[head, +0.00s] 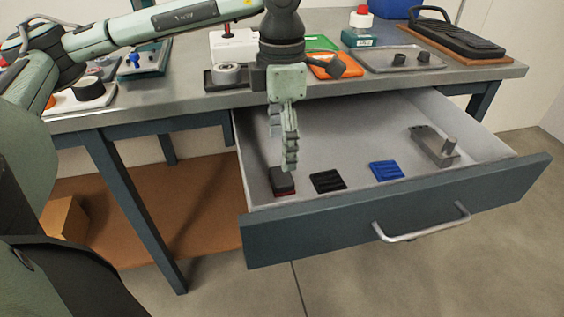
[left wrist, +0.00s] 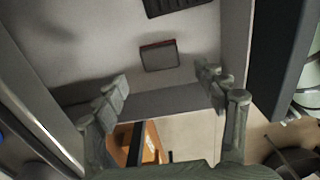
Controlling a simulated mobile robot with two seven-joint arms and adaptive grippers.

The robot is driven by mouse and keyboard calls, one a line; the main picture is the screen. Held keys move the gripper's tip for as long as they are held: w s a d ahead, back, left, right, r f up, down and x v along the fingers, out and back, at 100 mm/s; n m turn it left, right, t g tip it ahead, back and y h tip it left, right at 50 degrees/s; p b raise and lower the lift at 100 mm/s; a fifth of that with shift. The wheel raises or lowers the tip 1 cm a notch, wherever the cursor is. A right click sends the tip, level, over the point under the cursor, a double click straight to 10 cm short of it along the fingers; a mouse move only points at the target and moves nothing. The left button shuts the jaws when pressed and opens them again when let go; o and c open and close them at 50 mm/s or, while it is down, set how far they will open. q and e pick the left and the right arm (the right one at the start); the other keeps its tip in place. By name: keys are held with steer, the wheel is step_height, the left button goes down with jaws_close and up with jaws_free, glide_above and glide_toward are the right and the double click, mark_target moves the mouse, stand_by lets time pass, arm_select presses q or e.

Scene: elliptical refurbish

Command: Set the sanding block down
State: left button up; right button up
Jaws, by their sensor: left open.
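The sanding block (head: 282,181), dark with a red edge, lies on the floor of the open drawer (head: 345,225), in its front left corner. In the left wrist view the block (left wrist: 159,56) lies flat, apart from both fingers. My left gripper (head: 288,160) points down over the left part of the drawer, just above the block. The left wrist view shows its fingers (left wrist: 166,83) spread apart with nothing between them. My right gripper is not in view.
A black pad (head: 327,181), a blue pad (head: 386,170) and a grey metal tool (head: 435,147) also lie in the drawer. The drawer's middle is clear.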

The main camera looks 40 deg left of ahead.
arm_select(q)
step_height(320, 180, up, 5)
steer(key=shift+r, duration=0.1)
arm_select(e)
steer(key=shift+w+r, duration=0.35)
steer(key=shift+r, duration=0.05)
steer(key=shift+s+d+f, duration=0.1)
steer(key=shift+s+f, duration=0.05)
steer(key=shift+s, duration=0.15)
arm_select(q)
steer(key=shift+c, duration=0.2)
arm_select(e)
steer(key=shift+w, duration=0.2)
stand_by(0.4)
